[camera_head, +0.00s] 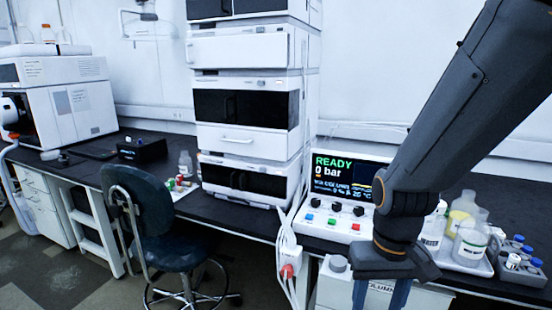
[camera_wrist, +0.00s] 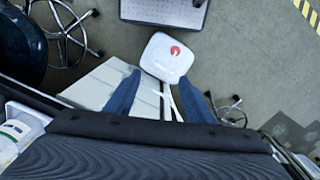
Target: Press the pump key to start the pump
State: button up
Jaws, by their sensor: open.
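The control panel (camera_head: 325,232) stands on the black bench, right of the white instrument stack. Its screen (camera_head: 340,178) reads READY and 0 bar. Below the screen are dark knobs and a row of small coloured keys: blue (camera_head: 309,217), green (camera_head: 331,222) and red (camera_head: 355,227). The labels are too small to read, so I cannot tell which is the pump key. My gripper (camera_head: 381,295) hangs in front of the bench, right of the panel and lower in the picture. Its two blue fingers are apart and empty, also in the wrist view (camera_wrist: 160,88). The wrist view shows no keys.
Bottles in a tray (camera_head: 470,262) and small vials (camera_head: 518,255) stand right of my arm. A white power strip (camera_head: 289,255) with a red plug and cables hangs at the bench edge. A dark chair (camera_head: 165,225) stands left.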

jog(key=shift+s+f, duration=0.1)
jog(key=shift+s, duration=0.25)
grip_shut()
dwell(1.5)
